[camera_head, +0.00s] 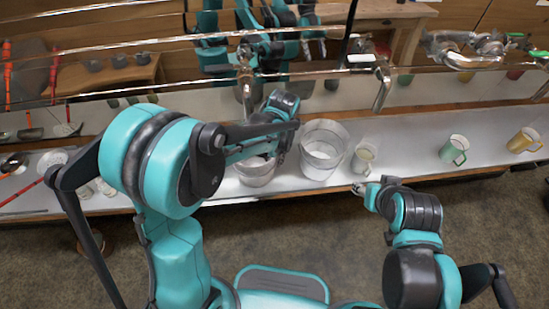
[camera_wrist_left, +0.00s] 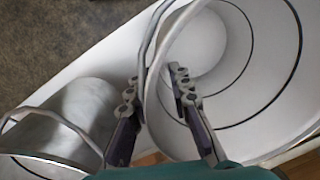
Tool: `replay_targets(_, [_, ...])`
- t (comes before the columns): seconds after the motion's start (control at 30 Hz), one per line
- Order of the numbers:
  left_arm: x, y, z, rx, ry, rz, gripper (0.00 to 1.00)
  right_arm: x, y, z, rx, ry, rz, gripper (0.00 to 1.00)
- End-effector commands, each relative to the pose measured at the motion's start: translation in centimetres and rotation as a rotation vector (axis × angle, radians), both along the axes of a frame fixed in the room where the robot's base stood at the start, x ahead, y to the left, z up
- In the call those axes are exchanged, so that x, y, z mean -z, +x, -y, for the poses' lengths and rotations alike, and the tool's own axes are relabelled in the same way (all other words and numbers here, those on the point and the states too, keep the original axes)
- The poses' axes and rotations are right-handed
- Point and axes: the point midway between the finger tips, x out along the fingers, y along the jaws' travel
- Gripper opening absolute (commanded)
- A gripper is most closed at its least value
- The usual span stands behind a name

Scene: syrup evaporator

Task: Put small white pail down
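The small white pail (camera_head: 256,178) stands upright on the white bench, left of a larger pale grey pail (camera_head: 323,169). In the left wrist view the white pail (camera_wrist_left: 225,60) fills the right side, with dark rings inside. My left gripper (camera_head: 276,157) is at the white pail's right-hand rim. In the wrist view its fingers (camera_wrist_left: 157,95) stand apart, one outside the wall and one inside, with a gap showing beside the rim. My right gripper (camera_head: 360,188) is in front of the bench, apart from the pails; its finger opening is too small to make out.
The grey pail (camera_wrist_left: 78,118) is close beside my left gripper. A small pale jug (camera_head: 363,160), a green mug (camera_head: 454,151) and a yellow mug (camera_head: 524,141) stand farther right on the bench. A metal tap (camera_head: 246,90) and pipes are above the bench. Bare bench lies between jug and green mug.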

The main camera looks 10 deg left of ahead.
Motion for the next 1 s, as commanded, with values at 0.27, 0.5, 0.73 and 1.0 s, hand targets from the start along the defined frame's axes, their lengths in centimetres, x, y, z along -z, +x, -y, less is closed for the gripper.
replay_targets(0.27, [-0.1, 0.0, 0.0, 0.0, 0.0, 0.0, 0.26, -0.1, 0.0, 0.0, 0.0, 0.0, 0.0, 0.47])
replay_targets(0.5, [-2.8, 0.0, 0.2, 0.0, 0.0, 0.0, 0.26, -1.3, 0.0, 0.0, 0.0, 0.0, 0.0, 0.47])
replay_targets(0.73, [-8.1, 0.0, 0.7, 0.0, 0.0, 0.0, 0.26, -3.1, 0.0, 0.0, 0.0, 0.0, 0.0, 0.47])
replay_targets(1.0, [-11.9, 0.0, 1.0, 0.0, 0.0, 0.0, 0.26, -4.1, 0.0, 0.0, 0.0, 0.0, 0.0, 0.47])
